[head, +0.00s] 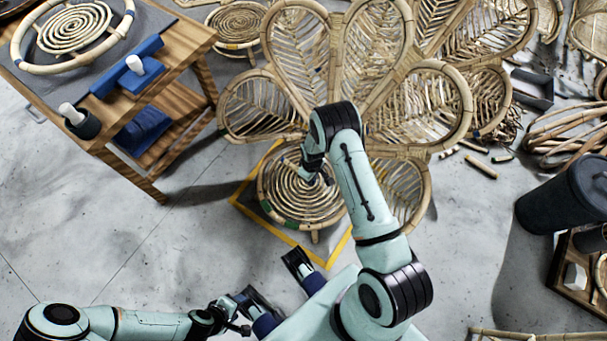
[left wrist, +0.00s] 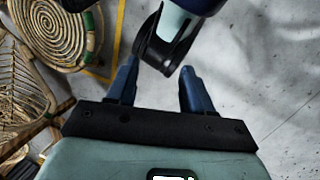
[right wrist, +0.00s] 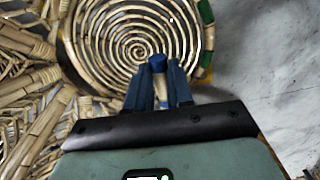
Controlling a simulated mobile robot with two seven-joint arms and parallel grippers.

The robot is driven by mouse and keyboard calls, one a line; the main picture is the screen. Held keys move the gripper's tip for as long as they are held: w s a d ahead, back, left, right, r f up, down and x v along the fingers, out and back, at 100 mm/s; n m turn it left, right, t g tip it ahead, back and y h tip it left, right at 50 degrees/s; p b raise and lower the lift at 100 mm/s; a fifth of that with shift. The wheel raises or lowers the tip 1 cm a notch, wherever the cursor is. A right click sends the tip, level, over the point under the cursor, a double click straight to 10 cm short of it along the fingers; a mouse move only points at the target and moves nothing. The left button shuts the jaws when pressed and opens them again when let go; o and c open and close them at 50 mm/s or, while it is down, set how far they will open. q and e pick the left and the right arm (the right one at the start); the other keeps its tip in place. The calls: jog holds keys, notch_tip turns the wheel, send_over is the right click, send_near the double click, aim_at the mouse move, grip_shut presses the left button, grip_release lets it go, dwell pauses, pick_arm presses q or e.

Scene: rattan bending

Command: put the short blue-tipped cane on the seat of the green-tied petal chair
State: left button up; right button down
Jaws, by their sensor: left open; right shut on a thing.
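The petal chair's round spiral seat (head: 290,205) is in the middle of the head view, with green ties on its rim. The seat is at the upper left of the left wrist view (left wrist: 57,35) and fills the top middle of the right wrist view (right wrist: 125,35). My right gripper (right wrist: 160,80) is shut on the short cane, whose blue tip (right wrist: 158,63) shows between the fingers, in front of the seat. Whether the cane touches the seat I cannot tell. In the head view my right arm hides most of this gripper. My left gripper (left wrist: 158,88) is open and empty, away from the seat.
The chair's fan of petals (head: 365,65) rises behind the seat. A yellow floor outline (head: 268,230) surrounds the seat. A wooden workbench (head: 185,55) stands at the left, a dark bin (head: 565,195) at the right. Open floor (head: 130,240) lies at the left front.

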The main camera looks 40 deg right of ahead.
jog(key=b, duration=0.2)
send_over(317, 199)
notch_tip(317, 199, down, 6)
notch_tip(317, 199, down, 14)
jog(key=b, duration=0.4)
jog(key=shift+a+r, duration=0.1)
jog(key=shift+r, duration=0.1)
jog(key=shift+f+b, duration=0.3)
jog(key=shift+f, duration=0.3)
notch_tip(317, 199, down, 4)
jog(key=shift+w+f+b, duration=0.1)
jog(key=shift+b, duration=0.7)
pick_arm(q)
jog(key=w+a+f+t+y, duration=0.1)
jog(key=w+a+f, duration=0.3)
jog(key=w+f, duration=0.4)
notch_tip(317, 199, down, 2)
jog(key=shift+w+a+f+n+t+y, duration=0.2)
jog(key=shift+w+a+n+t+y, duration=0.15)
jog(key=shift+t, duration=0.45)
pick_arm(e)
jog(key=c, duration=1)
grip_release()
pick_arm(q)
jog(key=shift+s+f, duration=0.2)
jog(key=shift+f, duration=0.05)
